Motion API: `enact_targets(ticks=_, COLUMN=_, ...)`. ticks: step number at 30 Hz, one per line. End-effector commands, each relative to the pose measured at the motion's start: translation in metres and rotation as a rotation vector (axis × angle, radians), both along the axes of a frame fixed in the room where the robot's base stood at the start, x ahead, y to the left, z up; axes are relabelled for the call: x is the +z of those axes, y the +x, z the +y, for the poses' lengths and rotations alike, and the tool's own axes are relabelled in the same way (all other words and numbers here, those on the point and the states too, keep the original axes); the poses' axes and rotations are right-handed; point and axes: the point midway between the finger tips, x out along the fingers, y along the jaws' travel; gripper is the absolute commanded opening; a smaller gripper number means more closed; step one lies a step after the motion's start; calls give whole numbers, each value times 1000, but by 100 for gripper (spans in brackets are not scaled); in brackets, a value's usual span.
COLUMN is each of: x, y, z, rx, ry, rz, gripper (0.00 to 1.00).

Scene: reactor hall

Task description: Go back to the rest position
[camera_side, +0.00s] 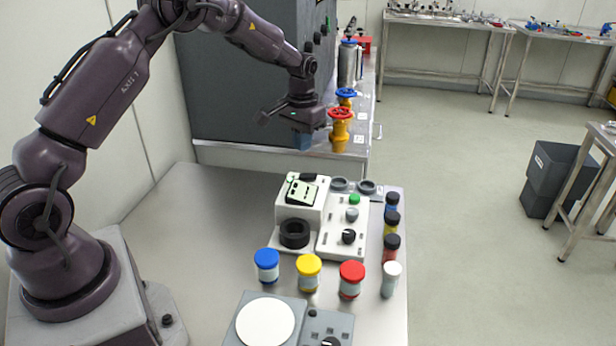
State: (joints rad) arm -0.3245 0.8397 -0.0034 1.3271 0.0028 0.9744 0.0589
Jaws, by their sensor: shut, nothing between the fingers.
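My gripper (303,128) is at the end of my arm in the upper middle of the side view. It hangs above the far end of the table, in front of a large grey cabinet (245,75). Its fingers are shut with nothing held between them. A bluish object (302,141) shows just below the fingers, and I cannot tell whether they touch it. A yellow valve with a red handwheel (340,130) stands close to the right of the gripper. A valve with a blue handwheel (346,96) stands behind it.
On the near table (190,220) stand a white device with a black ring (294,234), a button panel (345,230), and jars with blue (267,265), yellow (309,272) and red (351,279) lids. Several small vials line the right edge. A plate device (265,322) is in front. The table's left side is clear.

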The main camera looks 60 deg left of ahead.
Motion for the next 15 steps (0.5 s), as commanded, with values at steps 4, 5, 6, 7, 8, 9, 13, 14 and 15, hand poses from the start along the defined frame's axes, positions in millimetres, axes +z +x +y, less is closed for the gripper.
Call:
enact_targets(ticks=4, x=1, y=0, z=0, rx=0, ry=0, rz=0, gripper=0)
enact_targets(ticks=5, x=1, y=0, z=0, rx=0, ry=0, rz=0, gripper=0)
enact_targets(ticks=6, x=1, y=0, z=0, rx=0, ry=0, rz=0, gripper=0)
enact_targets(ticks=7, x=1, y=0, z=0, rx=0, ry=0, rz=0, gripper=0)
enact_targets(ticks=8, x=1, y=0, z=0, rx=0, ry=0, rz=0, gripper=0)
enact_targets(ticks=9, x=1, y=0, z=0, rx=5, ry=1, rz=-2, gripper=0)
enact_targets(ticks=13, x=-13, y=-16, z=-5, rx=12, ry=-15, rz=44, gripper=0)
enact_targets(ticks=14, x=-12, y=-22, z=-7, rx=14, ry=-17, rz=52, gripper=0)
enact_targets(ticks=15, x=-8, y=-30, z=-11, rx=14, ry=-19, rz=60, gripper=0)
